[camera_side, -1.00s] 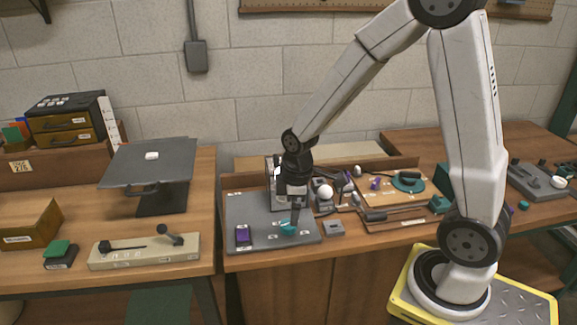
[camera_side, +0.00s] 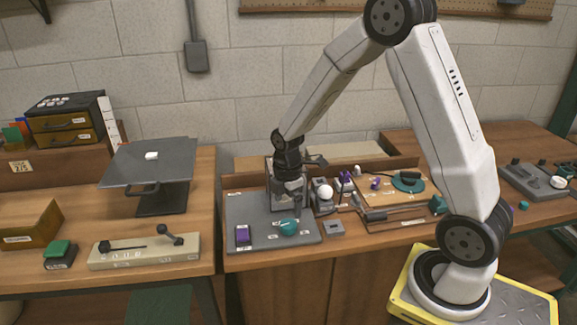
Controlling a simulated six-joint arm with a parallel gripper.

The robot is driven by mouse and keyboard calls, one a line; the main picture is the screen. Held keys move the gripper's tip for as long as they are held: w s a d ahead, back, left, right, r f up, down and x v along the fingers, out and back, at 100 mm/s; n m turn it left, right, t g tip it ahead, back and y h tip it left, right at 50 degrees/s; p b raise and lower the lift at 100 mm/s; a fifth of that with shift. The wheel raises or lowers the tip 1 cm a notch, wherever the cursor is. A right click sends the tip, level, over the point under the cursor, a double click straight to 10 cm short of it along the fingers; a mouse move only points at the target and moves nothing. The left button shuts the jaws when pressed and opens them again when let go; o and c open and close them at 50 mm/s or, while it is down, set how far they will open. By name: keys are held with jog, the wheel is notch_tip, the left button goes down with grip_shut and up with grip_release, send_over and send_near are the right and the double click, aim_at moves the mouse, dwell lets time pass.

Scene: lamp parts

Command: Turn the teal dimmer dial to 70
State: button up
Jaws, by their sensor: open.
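The teal dimmer dial (camera_side: 289,227) sits on the grey panel (camera_side: 262,237), toward its right side. Small pale marks lie around the dial, too small to read, so I cannot tell its setting. My gripper (camera_side: 290,203) is open above and behind the dial, apart from it. The dial is now fully in view. A purple switch block (camera_side: 243,235) stands on the left of the same panel.
A small grey block (camera_side: 334,229) lies right of the panel. A white ball-shaped part (camera_side: 325,192) stands behind it. A wooden tray with a teal disc (camera_side: 408,182) is farther right. A beige board with levers (camera_side: 144,251) lies on the left bench.

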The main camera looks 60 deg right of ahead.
aim_at(288, 223)
jog(key=shift+f, duration=3.65)
jog(key=shift+c, duration=0.2)
jog(key=c, duration=1.2)
jog(key=shift+c, duration=0.2)
